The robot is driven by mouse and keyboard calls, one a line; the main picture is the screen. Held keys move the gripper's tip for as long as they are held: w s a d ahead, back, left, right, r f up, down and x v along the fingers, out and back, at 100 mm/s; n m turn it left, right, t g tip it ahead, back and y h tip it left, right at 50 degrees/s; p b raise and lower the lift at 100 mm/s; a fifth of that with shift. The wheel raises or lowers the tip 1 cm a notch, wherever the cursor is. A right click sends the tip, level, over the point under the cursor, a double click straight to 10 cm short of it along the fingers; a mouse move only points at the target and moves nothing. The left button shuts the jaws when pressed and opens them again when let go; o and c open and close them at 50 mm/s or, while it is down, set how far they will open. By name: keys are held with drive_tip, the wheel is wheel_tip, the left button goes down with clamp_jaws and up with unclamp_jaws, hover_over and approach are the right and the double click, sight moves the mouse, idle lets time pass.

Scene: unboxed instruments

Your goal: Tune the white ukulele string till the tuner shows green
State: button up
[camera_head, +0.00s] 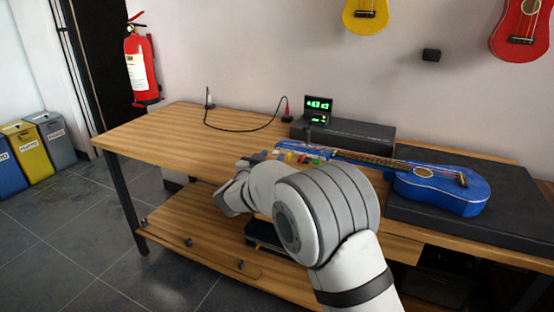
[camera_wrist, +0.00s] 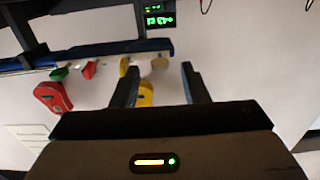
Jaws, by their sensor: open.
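The blue ukulele (camera_head: 440,190) lies on the bench, its headstock to the left. Its tuning pegs show green (camera_wrist: 58,74), red (camera_wrist: 89,70), yellow (camera_wrist: 123,66) and a pale, whitish peg (camera_wrist: 159,62) in the wrist view. The tuner (camera_head: 318,109) stands behind the headstock with green digits and a small green-yellow mark; it also shows in the wrist view (camera_wrist: 158,16). My gripper (camera_wrist: 160,70) is open, and the whitish peg appears between its fingertips. Contact cannot be told. In the head view my arm partly hides the gripper and headstock. The strings are too small to tell apart.
The ukulele's body rests on a dark case (camera_head: 510,210). A black box (camera_head: 345,133) and a cable (camera_head: 240,130) lie on the wooden bench (camera_head: 165,140), whose left part is clear. Yellow (camera_head: 366,14) and red (camera_head: 522,30) ukuleles hang on the wall.

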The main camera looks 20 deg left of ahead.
drive_tip(key=shift+w+d, duration=0.1)
drive_tip(key=shift+w, duration=0.9)
drive_tip(key=shift+c, duration=0.3)
